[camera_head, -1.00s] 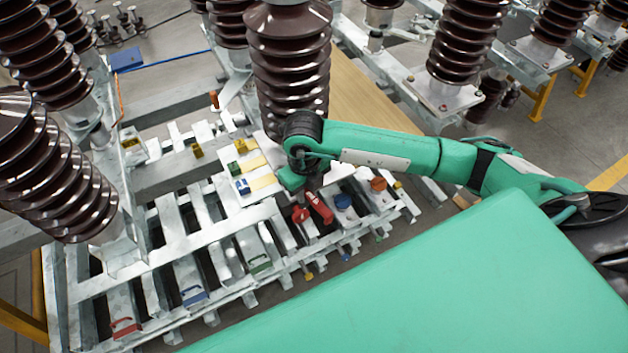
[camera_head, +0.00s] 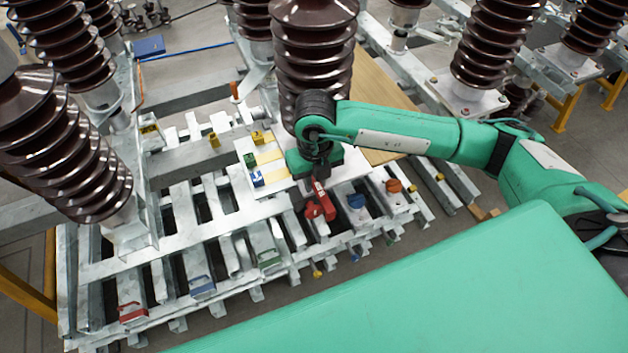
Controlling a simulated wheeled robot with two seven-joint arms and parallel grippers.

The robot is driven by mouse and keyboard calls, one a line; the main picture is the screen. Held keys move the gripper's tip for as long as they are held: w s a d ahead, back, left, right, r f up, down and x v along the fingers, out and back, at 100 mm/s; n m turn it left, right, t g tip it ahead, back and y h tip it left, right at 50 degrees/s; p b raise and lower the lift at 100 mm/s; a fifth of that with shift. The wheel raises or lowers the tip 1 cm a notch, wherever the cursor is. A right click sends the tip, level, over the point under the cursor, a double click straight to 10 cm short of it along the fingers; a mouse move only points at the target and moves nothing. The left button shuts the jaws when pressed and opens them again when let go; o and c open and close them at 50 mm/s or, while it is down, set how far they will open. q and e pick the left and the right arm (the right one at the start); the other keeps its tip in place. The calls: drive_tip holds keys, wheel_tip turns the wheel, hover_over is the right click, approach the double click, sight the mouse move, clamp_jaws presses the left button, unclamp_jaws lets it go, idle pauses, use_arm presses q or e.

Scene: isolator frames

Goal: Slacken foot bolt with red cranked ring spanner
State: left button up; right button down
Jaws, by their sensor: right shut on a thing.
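My right gripper (camera_head: 320,180) points down over the grey steel frame at the foot of the middle brown insulator. It is shut on a red tool (camera_head: 320,199), which I take to be the red cranked ring spanner. The tool hangs down from the fingers, close to or against another red part at its lower end; I cannot tell whether they touch. The ring end and the foot bolt cannot be made out at this size. My left gripper is not in view.
Yellow, green and blue (camera_head: 257,179) blocks sit on a pale plate to the left. The brown ribbed insulator (camera_head: 313,50) rises close behind my gripper. Several coloured handles line the frame's front left.

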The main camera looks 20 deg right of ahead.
wheel_tip(320, 180, down, 3)
drive_tip(key=shift+f+b, duration=0.2)
drive_tip(key=shift+b, duration=0.35)
drive_tip(key=shift+r, duration=0.1)
drive_tip(key=shift+b, duration=0.4)
idle(0.4)
drive_tip(key=shift+f+b, duration=1.1)
drive_tip(key=shift+f, duration=0.05)
idle(0.6)
